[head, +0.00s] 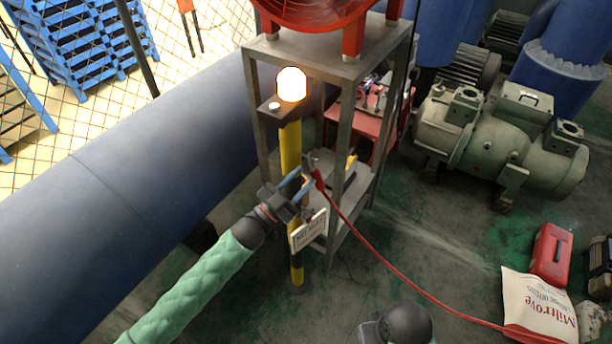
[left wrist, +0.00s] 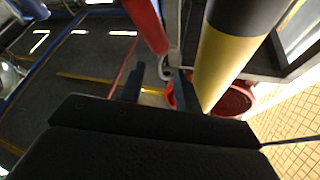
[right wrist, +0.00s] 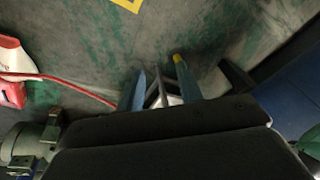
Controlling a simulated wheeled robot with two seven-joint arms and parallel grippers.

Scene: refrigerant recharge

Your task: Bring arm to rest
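My left gripper (head: 303,184) reaches in on a green-sleeved arm beside the metal stand (head: 345,70). Its two fingers are apart, and nothing is seen gripped between them in the left wrist view (left wrist: 158,85). The dark and red end of the red hose (head: 365,240) is close to its fingertips; I cannot tell whether they touch. A yellow-and-black post (head: 290,150) stands right by the gripper and looms large in the left wrist view (left wrist: 228,50). My right gripper (right wrist: 163,80) has its fingers apart; a grey metal part shows between them, apparently behind. In the head view its fingers are hidden.
A sign (head: 309,231) hangs by the post, under a lit lamp (head: 291,84). A large blue pipe (head: 130,170) runs along the left. A green pump (head: 500,140), a white bag (head: 540,305) and a red box (head: 551,254) are at the right. The central floor is mostly clear.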

